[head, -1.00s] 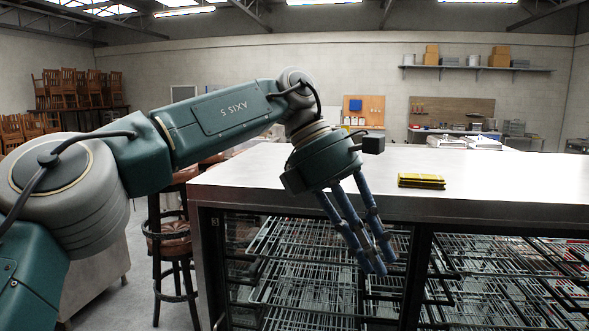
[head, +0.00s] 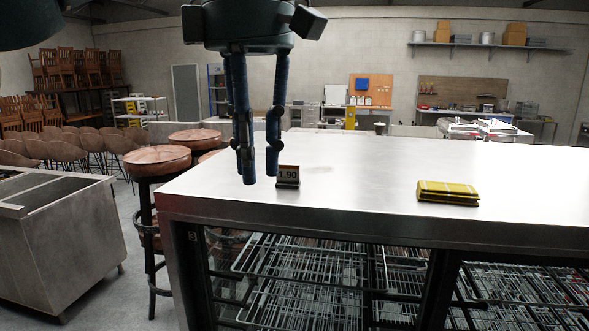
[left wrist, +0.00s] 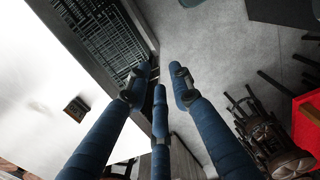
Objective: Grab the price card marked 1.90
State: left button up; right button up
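The price card marked 1.90 (head: 288,175) stands upright in a small dark holder on the steel counter (head: 345,165), near its left front part. It also shows in the left wrist view (left wrist: 76,109), left of the fingers. My left gripper (head: 257,177) points down with its blue fingers spread and nothing between them. In the head view its fingers appear just left of the card, apart from it. In the left wrist view the fingertips (left wrist: 160,78) are over the counter's front edge and the floor, clear of the card. My right gripper is not in view.
Wire racks (head: 310,280) fill the space under the countertop. Round-topped stools (head: 157,160) stand at the counter's left end, and a steel cabinet (head: 62,235) stands farther left. The counter around the card is clear.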

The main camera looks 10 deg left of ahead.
aim_at(288, 178)
jog(key=i, duration=0.9)
